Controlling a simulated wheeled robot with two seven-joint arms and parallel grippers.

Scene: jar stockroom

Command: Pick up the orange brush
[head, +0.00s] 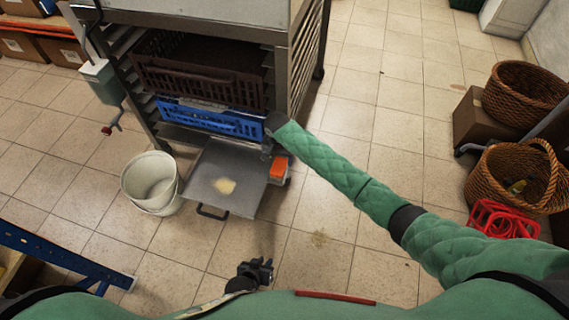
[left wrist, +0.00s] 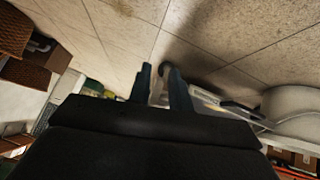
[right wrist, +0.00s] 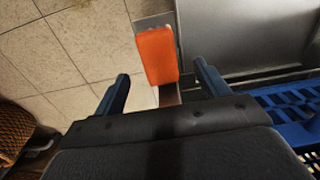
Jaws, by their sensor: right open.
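The orange brush (head: 278,169) shows as an orange block at the right side of the pulled-out grey metal tray (head: 216,173), low on the rack. It also shows in the right wrist view (right wrist: 157,56), ahead of my right gripper and between the lines of its fingers. My right gripper (right wrist: 160,92) is open and empty, with its two fingers spread apart. In the head view my right gripper (head: 267,150) is close above the brush, not visibly touching it. My left gripper (head: 258,268) is low at the front, away from the brush. In the left wrist view its fingers (left wrist: 160,72) stand apart with nothing between them.
A metal rack (head: 287,70) holds a blue crate (head: 208,118) and a brown crate (head: 195,78) above the tray. A white bucket (head: 150,184) stands left of the tray. Wicker baskets (head: 480,180) and a red crate (head: 503,218) are at right. Tiled floor between is clear.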

